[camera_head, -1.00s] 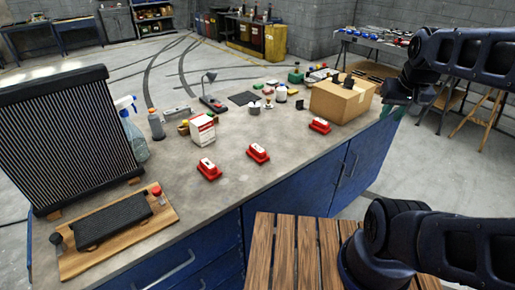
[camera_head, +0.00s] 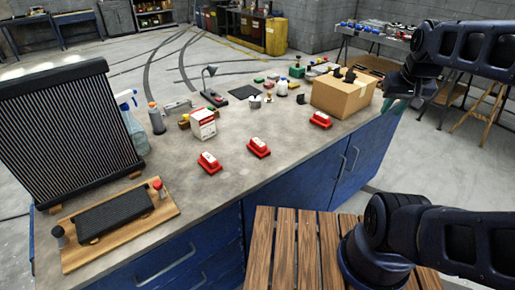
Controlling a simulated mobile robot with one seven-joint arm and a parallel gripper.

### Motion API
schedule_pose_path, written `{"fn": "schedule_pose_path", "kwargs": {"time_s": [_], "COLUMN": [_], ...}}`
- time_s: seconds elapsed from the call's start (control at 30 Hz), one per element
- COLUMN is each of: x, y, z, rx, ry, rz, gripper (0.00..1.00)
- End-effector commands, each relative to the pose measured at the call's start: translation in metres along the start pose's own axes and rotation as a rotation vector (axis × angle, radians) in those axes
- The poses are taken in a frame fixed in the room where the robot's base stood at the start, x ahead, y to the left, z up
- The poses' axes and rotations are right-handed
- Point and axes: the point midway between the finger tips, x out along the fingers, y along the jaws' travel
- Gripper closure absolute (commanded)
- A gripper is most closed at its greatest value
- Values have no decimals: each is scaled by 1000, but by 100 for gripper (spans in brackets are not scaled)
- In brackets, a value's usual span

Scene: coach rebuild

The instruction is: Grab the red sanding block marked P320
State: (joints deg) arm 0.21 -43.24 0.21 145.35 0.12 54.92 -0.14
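Three red blocks with white labels lie apart on the workbench (camera_head: 300,178): a left one (camera_head: 208,164), a middle one (camera_head: 259,148) and a right one (camera_head: 320,120) beside the cardboard box. The labels are too small to read, so I cannot tell which is marked P320. My gripper (camera_head: 394,104) shows at the upper right, beyond the bench's right end and apart from all three blocks. It is dark and small in the view, and its finger opening cannot be made out.
A cardboard box (camera_head: 343,97) stands near the right block. A white-and-red carton (camera_head: 203,124) stands behind the left block. A large radiator (camera_head: 70,135) and a wooden board (camera_head: 165,212) fill the left side. The bench front around the blocks is clear.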

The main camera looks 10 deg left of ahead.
Motion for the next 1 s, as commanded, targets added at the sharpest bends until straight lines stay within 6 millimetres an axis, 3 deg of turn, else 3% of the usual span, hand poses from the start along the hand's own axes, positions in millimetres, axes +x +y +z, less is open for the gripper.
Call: {"fn": "schedule_pose_path", "kwargs": {"time_s": [0.27, 0.67, 1.0], "x": [0, 0, 3], "y": [0, 0, -5], "z": [0, 0, -7], "rx": [0, 0, -51], "ry": [0, 0, -10], "rz": [0, 0, -4], "gripper": [75, 0, 0]}}
